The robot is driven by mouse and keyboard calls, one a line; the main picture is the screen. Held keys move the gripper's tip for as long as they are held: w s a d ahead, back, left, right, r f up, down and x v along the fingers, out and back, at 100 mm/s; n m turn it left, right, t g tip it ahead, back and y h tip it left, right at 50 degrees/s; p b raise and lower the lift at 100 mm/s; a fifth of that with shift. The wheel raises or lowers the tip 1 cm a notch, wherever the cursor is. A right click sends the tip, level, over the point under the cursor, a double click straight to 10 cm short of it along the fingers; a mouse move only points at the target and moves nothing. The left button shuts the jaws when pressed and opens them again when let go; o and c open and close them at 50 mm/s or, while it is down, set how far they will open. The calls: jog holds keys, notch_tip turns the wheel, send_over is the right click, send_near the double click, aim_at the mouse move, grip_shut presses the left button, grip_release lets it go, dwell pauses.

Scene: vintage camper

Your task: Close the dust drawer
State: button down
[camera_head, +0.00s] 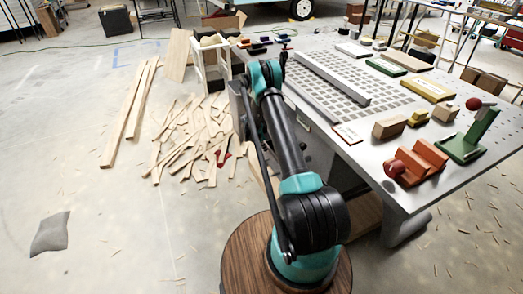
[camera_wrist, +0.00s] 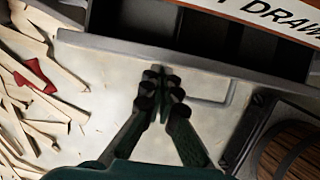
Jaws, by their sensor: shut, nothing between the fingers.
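The dust drawer (camera_wrist: 100,44) stands open across the top of the wrist view, with dark, divided space behind its grey front edge. A grey U-shaped handle (camera_wrist: 228,99) juts out from that front. A white label (camera_wrist: 270,12) above the opening reads partly "DRAW". My gripper (camera_wrist: 160,76) is shut and empty, its dark fingertips at or just before the drawer front, left of the handle. I cannot tell whether they touch it. In the head view my arm hides the gripper and most of the drawer beside the grey workbench (camera_head: 385,150).
Loose wood strips (camera_head: 190,145) litter the floor left of the bench. A red piece (camera_wrist: 35,76) lies among them. Blocks and a green tool (camera_head: 474,135) stand on the bench top. A grey cushion-like pad (camera_head: 50,233) lies on open floor at the left.

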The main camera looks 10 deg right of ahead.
jog(key=shift+d, duration=0.15)
jog(key=shift+w+d, duration=0.25)
jog(key=shift+d, duration=1)
jog(key=shift+a, duration=0.1)
